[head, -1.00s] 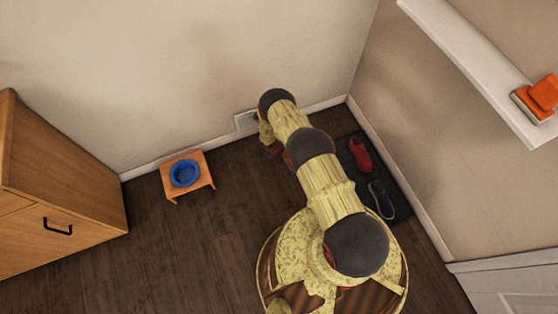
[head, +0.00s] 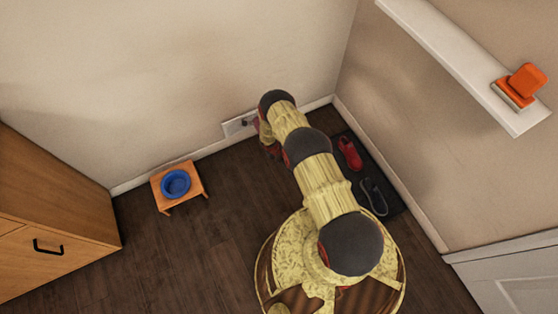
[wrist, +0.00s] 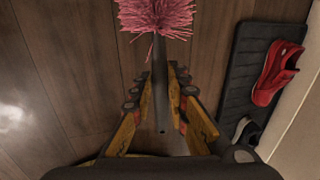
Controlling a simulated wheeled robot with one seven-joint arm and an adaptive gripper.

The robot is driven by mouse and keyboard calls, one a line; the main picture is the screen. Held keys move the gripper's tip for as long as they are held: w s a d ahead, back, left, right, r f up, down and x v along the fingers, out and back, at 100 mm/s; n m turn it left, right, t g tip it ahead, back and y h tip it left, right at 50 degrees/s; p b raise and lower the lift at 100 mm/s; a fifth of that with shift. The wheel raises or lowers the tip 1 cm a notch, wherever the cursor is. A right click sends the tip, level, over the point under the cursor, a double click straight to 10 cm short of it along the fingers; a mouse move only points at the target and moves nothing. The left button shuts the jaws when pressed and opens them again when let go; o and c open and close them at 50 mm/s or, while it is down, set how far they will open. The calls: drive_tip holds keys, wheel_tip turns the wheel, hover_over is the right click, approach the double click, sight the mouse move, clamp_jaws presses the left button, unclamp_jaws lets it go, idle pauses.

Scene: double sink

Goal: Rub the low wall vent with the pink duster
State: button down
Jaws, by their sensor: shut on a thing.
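The low wall vent (head: 234,126) is a pale plate low on the back wall in the head view, partly hidden by my arm. My gripper (wrist: 162,88) is shut on the dark handle of the pink duster (wrist: 157,14) in the wrist view. The duster's shaggy pink head is beyond the fingertips, cut off by the top edge. In the head view my gripper is mostly hidden behind my arm, just right of the vent. I cannot tell whether the duster touches the vent.
A small orange stand (head: 197,178) with a blue bowl (head: 176,184) stands left of the vent. A dark mat (head: 387,177) with a red shoe (head: 349,153) and a dark shoe (head: 374,197) lies right of my arm. A wooden cabinet (head: 60,205) is at the left.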

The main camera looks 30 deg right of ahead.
drive_tip(key=a, duration=1.3)
drive_tip(key=shift+a, duration=0.25)
idle(2.1)
drive_tip(key=shift+s, duration=0.1)
drive_tip(key=shift+s+p, duration=2)
drive_tip(key=shift+s, duration=0.95)
